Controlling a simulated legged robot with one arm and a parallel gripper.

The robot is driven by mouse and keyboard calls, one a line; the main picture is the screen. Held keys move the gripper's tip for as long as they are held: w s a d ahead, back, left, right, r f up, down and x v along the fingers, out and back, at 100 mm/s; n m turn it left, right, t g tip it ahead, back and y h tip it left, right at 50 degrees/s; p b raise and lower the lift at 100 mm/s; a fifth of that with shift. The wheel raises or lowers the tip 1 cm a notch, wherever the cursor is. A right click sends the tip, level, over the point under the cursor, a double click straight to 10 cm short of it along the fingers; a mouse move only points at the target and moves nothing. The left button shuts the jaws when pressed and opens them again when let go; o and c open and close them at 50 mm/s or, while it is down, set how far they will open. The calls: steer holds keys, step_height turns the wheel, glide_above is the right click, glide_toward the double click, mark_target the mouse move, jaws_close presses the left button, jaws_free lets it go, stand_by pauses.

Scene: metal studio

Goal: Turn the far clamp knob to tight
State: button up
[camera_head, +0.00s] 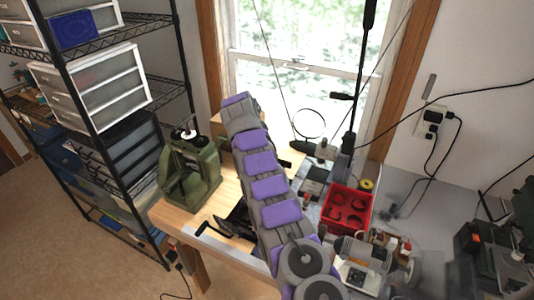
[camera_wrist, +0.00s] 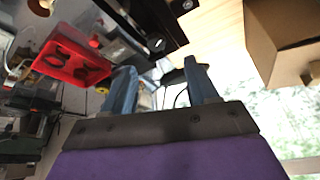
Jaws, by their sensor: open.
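My gripper (camera_wrist: 160,76) shows in the wrist view with two blue-grey fingers spread apart and nothing held between them. Beyond the fingers lie dark bench fittings (camera_wrist: 166,76), small and partly covered by the fingers. A dark tool block (camera_wrist: 145,22) is at the top of the wrist view. I cannot tell surely which part is the far clamp knob, or how it is turned. In the head view my purple and grey arm rises across the bench and hides what is behind it, including my gripper.
A red tray (camera_head: 348,208) sits right of my arm, also in the wrist view (camera_wrist: 72,57). A cardboard box (camera_wrist: 285,42) is at right there. A green press (camera_head: 190,175) stands on the wooden bench (camera_head: 178,215). Wire shelving (camera_head: 62,85) is at left. A black lamp post (camera_head: 356,90) rises before the window.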

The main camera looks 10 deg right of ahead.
steer(key=p+v, duration=0.3)
steer(key=v, duration=0.5)
steer(key=shift+a+r, duration=0.2)
steer(key=shift+w, duration=0.1)
